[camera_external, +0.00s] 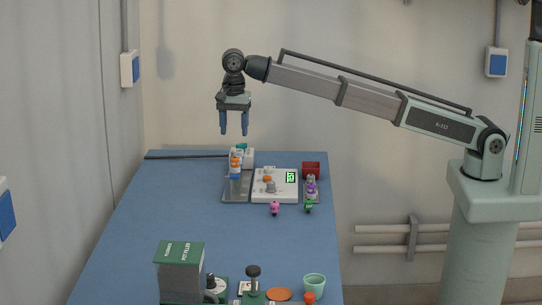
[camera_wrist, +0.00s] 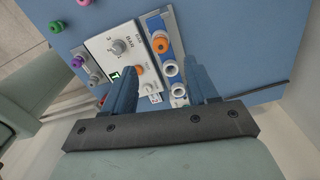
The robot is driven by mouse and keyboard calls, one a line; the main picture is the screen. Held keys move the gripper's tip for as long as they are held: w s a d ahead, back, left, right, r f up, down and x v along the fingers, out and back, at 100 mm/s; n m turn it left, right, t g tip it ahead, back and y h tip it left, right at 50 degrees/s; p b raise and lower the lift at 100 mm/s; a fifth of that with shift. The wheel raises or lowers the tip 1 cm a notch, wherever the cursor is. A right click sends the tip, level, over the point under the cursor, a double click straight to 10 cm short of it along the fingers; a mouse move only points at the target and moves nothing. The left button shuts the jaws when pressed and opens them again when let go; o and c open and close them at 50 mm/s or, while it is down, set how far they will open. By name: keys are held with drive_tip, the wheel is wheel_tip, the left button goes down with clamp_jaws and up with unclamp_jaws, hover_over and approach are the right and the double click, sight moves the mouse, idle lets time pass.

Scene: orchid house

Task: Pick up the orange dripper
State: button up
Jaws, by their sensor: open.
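An orange piece, which looks like the orange dripper (camera_wrist: 162,45), sits by a white ring in the blue-grey tray (camera_wrist: 152,23). In the external view, orange and white pieces (camera_external: 235,165) stand in the tray (camera_external: 236,192) at the far end of the table. A smaller orange part (camera_wrist: 137,71) is on the white panel (camera_wrist: 103,45) beside the tray; it also shows in the external view (camera_external: 267,179). I cannot tell for sure which is the dripper. My gripper (camera_external: 234,133) is open and empty, pointing down above the tray; its fingers also show in the wrist view (camera_wrist: 163,76).
A red box (camera_external: 311,167), purple pieces (camera_external: 311,187), a pink figure (camera_external: 275,208) and a green one (camera_external: 309,206) are near the panel. The blue table's middle is clear.

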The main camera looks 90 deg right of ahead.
sight(235, 158)
wheel_tip(235, 158, down, 9)
drive_tip(key=shift+d+f, duration=0.15)
drive_tip(key=shift+f, duration=0.05)
clamp_jaws()
idle(0.8)
